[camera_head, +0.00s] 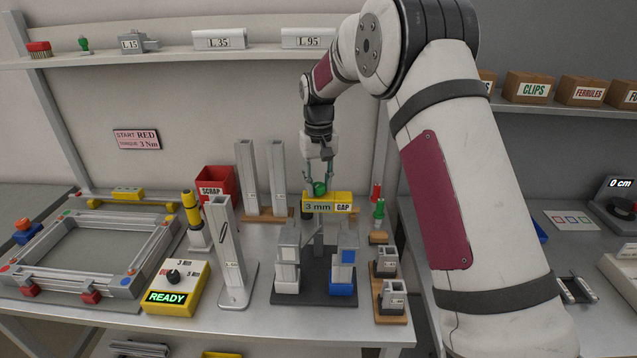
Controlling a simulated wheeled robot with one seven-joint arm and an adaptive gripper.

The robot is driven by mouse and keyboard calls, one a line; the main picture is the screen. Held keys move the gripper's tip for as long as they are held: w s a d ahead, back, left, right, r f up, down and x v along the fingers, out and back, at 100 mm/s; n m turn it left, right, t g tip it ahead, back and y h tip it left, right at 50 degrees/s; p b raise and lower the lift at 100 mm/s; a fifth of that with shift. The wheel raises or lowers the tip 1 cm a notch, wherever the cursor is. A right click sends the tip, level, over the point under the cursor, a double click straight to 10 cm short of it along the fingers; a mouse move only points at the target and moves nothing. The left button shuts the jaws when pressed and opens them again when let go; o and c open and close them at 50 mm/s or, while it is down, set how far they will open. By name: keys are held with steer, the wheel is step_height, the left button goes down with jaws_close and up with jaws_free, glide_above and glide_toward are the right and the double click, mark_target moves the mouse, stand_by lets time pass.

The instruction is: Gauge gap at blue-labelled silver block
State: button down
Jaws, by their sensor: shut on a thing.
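My gripper (319,178) points down at the middle of the bench and is shut on a small green piece (319,189), just above or in front of the yellow-framed "3 mm GAP" sign (328,207). The lower part of the green piece is hard to make out. The blue-labelled silver block (345,273) stands upright on a dark base (314,299), below and right of my gripper. A similar silver block with a white label (287,272) stands to its left. The gripper is apart from both blocks. Their exact gap is too small to see.
A red piece (376,192) and another green piece (379,211) stand right of the sign. Small silver blocks (387,263) stand in front of them. A tall silver post (226,250) and a yellow box reading READY (176,287) are left. Tall uprights (246,178) stand behind.

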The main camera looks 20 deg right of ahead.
steer(key=n+b, duration=0.2)
steer(key=n, duration=0.3)
steer(key=shift+n+b, duration=0.4)
steer(key=n+b, duration=0.1)
steer(key=n, duration=0.4)
steer(key=shift+n, duration=0.3)
stand_by(0.3)
steer(key=c, duration=1.2)
jaws_free()
step_height(320, 180, up, 12)
